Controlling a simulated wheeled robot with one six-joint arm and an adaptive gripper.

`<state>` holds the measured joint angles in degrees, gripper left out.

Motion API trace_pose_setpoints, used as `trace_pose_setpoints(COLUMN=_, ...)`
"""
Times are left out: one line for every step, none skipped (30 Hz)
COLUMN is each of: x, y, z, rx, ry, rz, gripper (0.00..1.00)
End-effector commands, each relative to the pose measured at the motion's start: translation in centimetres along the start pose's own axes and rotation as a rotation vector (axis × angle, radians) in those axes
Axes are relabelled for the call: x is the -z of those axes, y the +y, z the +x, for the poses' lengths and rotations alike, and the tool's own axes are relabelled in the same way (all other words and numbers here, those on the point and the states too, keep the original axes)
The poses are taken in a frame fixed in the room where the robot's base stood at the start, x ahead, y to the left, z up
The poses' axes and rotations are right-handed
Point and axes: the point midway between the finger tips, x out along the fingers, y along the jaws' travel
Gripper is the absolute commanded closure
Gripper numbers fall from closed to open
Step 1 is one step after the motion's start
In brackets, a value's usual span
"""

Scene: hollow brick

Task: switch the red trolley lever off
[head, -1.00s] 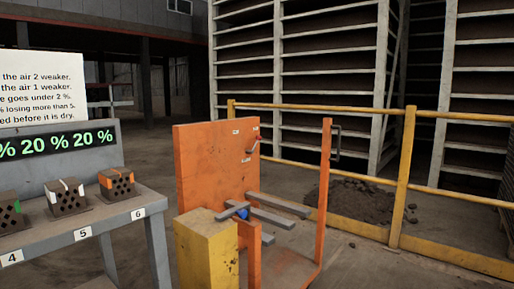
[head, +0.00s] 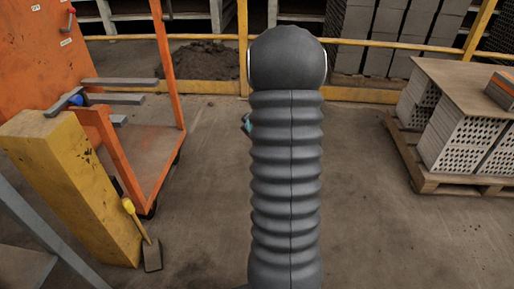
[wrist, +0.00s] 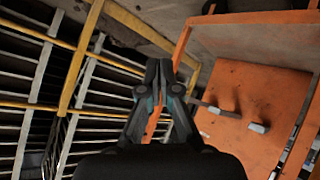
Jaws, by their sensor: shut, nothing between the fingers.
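The orange trolley (head: 112,140) stands at the left of the head view, with an upright panel (head: 25,55) and grey prongs. The trolley (wrist: 262,90) fills the right of the wrist view; I cannot make out the lever there. My gripper (wrist: 158,64) is shut and empty, with the trolley's orange frame beyond it. In the head view my arm hides most of the gripper, which is well right of the lever.
A yellow post (head: 85,190) stands before the trolley, with a yellow-handled tool (head: 140,232) at its foot. A yellow rail (head: 215,86) runs behind. A pallet of bricks (head: 460,140) stands at right. Bare floor (head: 375,235) lies between pallet and trolley.

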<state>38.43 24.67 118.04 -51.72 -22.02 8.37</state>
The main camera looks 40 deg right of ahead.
Motion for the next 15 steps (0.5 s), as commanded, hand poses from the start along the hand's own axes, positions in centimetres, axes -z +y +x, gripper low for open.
trace_pose_setpoints(x=2.1, y=-0.5, z=-1.8, rx=-0.021, ry=-0.009, rz=-0.002, gripper=1.00)
trace_pose_setpoints(x=2.9, y=-0.8, z=-2.8, rx=-0.033, ry=-0.020, rz=0.003, gripper=1.00)
trace_pose_setpoints(x=3.9, y=-1.3, z=-4.1, rx=-0.047, ry=-0.035, rz=0.009, gripper=1.00)
trace_pose_setpoints(x=4.6, y=-1.6, z=-5.1, rx=-0.057, ry=-0.045, rz=0.015, gripper=1.00)
trace_pose_setpoints(x=5.3, y=-2.1, z=-6.1, rx=-0.065, ry=-0.056, rz=0.021, gripper=1.00)
trace_pose_setpoints(x=6.1, y=-2.7, z=-7.5, rx=-0.074, ry=-0.068, rz=0.030, gripper=1.00)
trace_pose_setpoints(x=6.6, y=-3.2, z=-8.6, rx=-0.080, ry=-0.079, rz=0.037, gripper=1.00)
trace_pose_setpoints(x=7.1, y=-3.7, z=-9.7, rx=-0.085, ry=-0.089, rz=0.045, gripper=1.00)
trace_pose_setpoints(x=7.8, y=-4.4, z=-11.2, rx=-0.089, ry=-0.101, rz=0.056, gripper=1.00)
trace_pose_setpoints(x=8.1, y=-5.0, z=-12.3, rx=-0.091, ry=-0.111, rz=0.067, gripper=1.00)
trace_pose_setpoints(x=8.5, y=-5.7, z=-13.4, rx=-0.092, ry=-0.120, rz=0.076, gripper=1.00)
trace_pose_setpoints(x=8.8, y=-6.5, z=-15.0, rx=-0.091, ry=-0.133, rz=0.089, gripper=1.00)
trace_pose_setpoints(x=9.0, y=-7.2, z=-16.1, rx=-0.089, ry=-0.143, rz=0.098, gripper=1.00)
trace_pose_setpoints(x=9.2, y=-7.9, z=-17.3, rx=-0.086, ry=-0.152, rz=0.107, gripper=1.00)
trace_pose_setpoints(x=9.3, y=-8.9, z=-18.8, rx=-0.079, ry=-0.165, rz=0.121, gripper=1.00)
